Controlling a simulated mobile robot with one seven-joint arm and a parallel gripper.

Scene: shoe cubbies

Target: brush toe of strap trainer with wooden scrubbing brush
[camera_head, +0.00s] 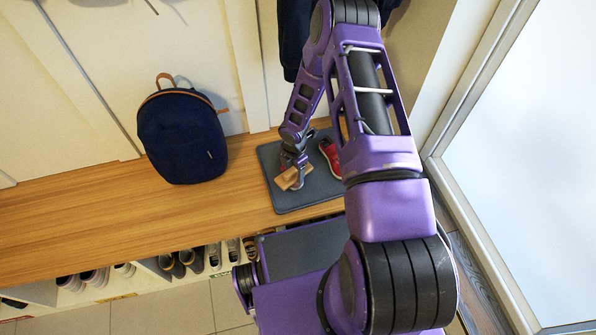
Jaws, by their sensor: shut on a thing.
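My gripper (294,176) is over the dark grey mat on the bench, shut on the wooden scrubbing brush (288,180), a small light-brown block. The brush is low over the mat's left part; I cannot tell whether it touches the mat. A red shoe (331,158) with a light sole, seemingly the strap trainer, rests on the mat to the right of the gripper. My arm hides part of its right side. The brush and the shoe are apart, with a strip of mat between them. The straps are too small to make out.
The mat (290,202) lies on the wooden bench (90,212). A navy backpack (183,138) stands on the bench to the left. Shoes sit in cubbies below the bench. Dark clothing (291,38) hangs behind my arm. A frosted glass panel (535,150) is at the right.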

